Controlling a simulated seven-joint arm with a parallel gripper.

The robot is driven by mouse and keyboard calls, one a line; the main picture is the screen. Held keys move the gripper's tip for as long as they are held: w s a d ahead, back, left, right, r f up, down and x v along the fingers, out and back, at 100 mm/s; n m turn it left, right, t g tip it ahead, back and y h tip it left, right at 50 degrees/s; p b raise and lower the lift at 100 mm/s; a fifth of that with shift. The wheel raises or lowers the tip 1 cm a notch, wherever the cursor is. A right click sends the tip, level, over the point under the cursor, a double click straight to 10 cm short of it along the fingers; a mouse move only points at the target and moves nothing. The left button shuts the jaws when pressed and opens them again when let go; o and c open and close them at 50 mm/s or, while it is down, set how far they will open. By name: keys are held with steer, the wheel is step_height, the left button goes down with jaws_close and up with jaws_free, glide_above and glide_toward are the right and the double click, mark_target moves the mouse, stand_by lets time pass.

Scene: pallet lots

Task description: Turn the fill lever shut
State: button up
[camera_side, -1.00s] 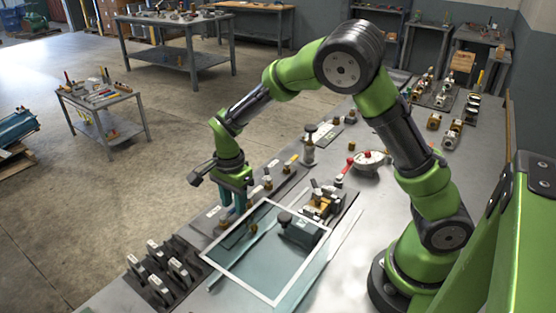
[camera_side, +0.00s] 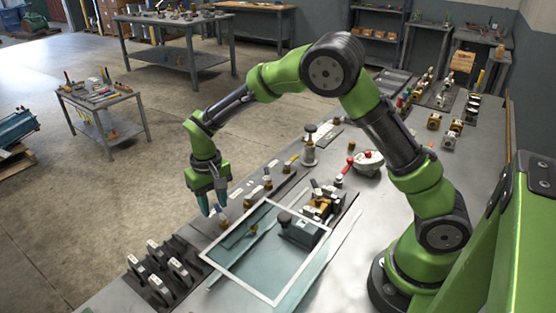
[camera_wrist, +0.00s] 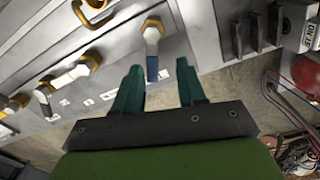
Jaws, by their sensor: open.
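A row of small brass-based levers runs along the bench's far-left edge in the side view. The labels are too small to read, so I cannot tell which one is the fill lever. My gripper (camera_side: 213,211) points down over the near end of this row, open and empty. In the wrist view, my gripper (camera_wrist: 159,67) has its two teal fingers apart. A lever with a blue handle (camera_wrist: 152,66) on a brass fitting lies in the gap between the fingertips, nearer the left finger; contact is not visible. Another lever (camera_wrist: 75,73) lies to its left.
A rack of upright black plates (camera_side: 160,272) stands near the gripper. A red-handled valve (camera_side: 368,160) stands farther back.

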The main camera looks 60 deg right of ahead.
mark_target(217, 210)
step_height(217, 210, up, 17)
steer(key=s+d+r+t+y, duration=0.1)
steer(key=s+d+t, duration=0.1)
steer(key=s, duration=0.9)
steer(key=s+d+r+m+t+y, duration=0.1)
steer(key=s+d+t, duration=0.2)
steer(key=s, duration=0.8)
steer(key=shift+s+d+r+t, duration=0.15)
steer(key=shift+d+t, duration=0.2)
steer(key=shift+t, duration=0.75)
